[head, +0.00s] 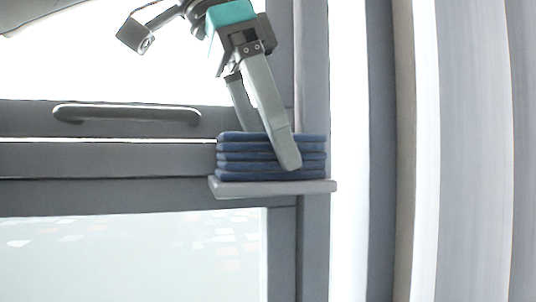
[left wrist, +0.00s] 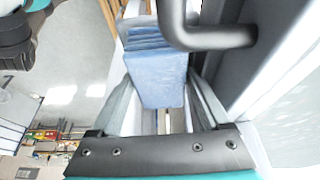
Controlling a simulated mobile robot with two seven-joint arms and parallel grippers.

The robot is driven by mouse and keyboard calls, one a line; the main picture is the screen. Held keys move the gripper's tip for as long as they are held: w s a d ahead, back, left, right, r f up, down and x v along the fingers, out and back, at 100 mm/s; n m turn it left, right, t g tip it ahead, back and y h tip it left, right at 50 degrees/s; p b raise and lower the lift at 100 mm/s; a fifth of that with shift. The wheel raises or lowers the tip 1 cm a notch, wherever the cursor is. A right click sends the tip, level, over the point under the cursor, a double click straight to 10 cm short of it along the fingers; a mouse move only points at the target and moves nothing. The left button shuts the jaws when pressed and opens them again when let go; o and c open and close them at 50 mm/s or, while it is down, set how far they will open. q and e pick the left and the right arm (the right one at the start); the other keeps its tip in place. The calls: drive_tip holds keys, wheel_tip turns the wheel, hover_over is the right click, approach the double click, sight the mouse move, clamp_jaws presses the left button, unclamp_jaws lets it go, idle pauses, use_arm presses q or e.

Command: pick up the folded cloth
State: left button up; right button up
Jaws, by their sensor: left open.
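The folded cloth (head: 235,157) is a dark blue stack of several flat layers lying on a small grey shelf (head: 225,189) in the head view. My left gripper (head: 268,148) reaches down from above and is open. One finger lies in front of the stack and the other goes behind it, where its tip is hidden. In the left wrist view the cloth (left wrist: 158,78) looks lighter blue and sits between the two spread fingers of the left gripper (left wrist: 162,92). I cannot tell whether the fingers touch it. My right gripper is not in view.
A grey bar handle (head: 127,114) is fixed to the grey frame left of the cloth. A dark curved bar (left wrist: 215,38) shows close beside the cloth in the left wrist view. Shelves with colourful items (left wrist: 45,140) stand far off at lower left.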

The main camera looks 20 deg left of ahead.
use_arm(q)
drive_tip(key=shift+f+b, duration=0.25)
drive_tip(key=shift+b, duration=0.15)
drive_tip(key=shift+c, duration=0.2)
idle(0.3)
drive_tip(key=c, duration=1)
drive_tip(key=shift+r, duration=0.1)
